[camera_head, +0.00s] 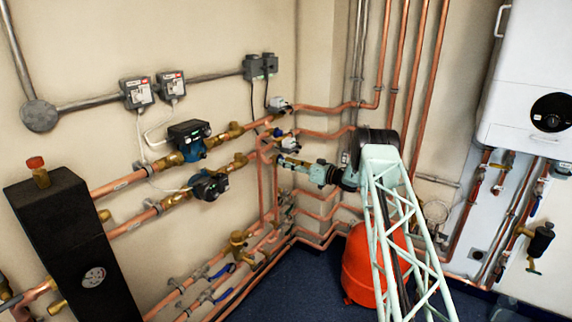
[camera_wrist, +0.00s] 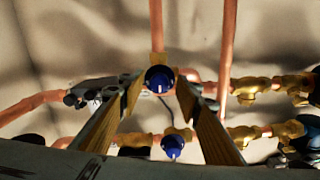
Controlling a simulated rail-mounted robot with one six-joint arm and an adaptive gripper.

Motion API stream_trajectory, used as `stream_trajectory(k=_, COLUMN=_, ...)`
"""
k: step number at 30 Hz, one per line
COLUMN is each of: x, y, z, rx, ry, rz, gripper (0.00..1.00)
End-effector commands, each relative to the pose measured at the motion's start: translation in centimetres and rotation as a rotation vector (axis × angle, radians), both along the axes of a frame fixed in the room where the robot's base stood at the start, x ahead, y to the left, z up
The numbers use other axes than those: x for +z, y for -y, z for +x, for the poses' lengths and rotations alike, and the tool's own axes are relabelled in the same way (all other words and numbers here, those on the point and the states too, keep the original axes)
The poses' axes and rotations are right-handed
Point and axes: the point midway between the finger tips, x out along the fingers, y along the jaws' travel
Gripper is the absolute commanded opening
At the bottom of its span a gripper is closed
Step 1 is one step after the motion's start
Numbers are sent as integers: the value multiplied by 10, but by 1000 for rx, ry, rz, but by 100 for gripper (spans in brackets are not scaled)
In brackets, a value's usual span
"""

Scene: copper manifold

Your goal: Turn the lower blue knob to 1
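The wrist view shows two blue knobs on brass valves, one above the other. This view looks upside down against the head view, so the knob higher in the picture (camera_wrist: 159,77) appears to be the lower blue knob. My gripper (camera_wrist: 160,88) is open, with its two gold-coloured fingers on either side of that knob. Contact cannot be told. The other blue knob (camera_wrist: 172,146) shows lower in the picture, between the finger bases. Small pale marks show on both knobs, but no numbers can be read. In the head view my gripper (camera_head: 288,162) reaches the manifold and hides the knob.
Copper pipes (camera_wrist: 228,55) run close around the valves. In the head view two pumps (camera_head: 188,140) (camera_head: 209,185) sit left of the manifold. A red vessel (camera_head: 362,265) stands beneath my arm, and a white boiler (camera_head: 530,85) hangs at the right.

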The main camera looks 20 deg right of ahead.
Motion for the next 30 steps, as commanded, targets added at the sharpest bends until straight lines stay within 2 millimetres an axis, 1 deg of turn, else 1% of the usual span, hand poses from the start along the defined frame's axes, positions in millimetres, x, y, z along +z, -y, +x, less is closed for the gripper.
stream_trajectory(k=4, x=0, y=-2, z=4, rx=-1, ry=-1, rz=1, gripper=32)
stream_trajectory(k=14, x=0, y=-3, z=5, rx=0, ry=-1, rz=1, gripper=32)
stream_trajectory(k=22, x=0, y=-3, z=5, rx=0, ry=0, rz=0, gripper=7)
stream_trajectory(k=30, x=0, y=-3, z=5, rx=0, ry=5, rz=-9, gripper=7)
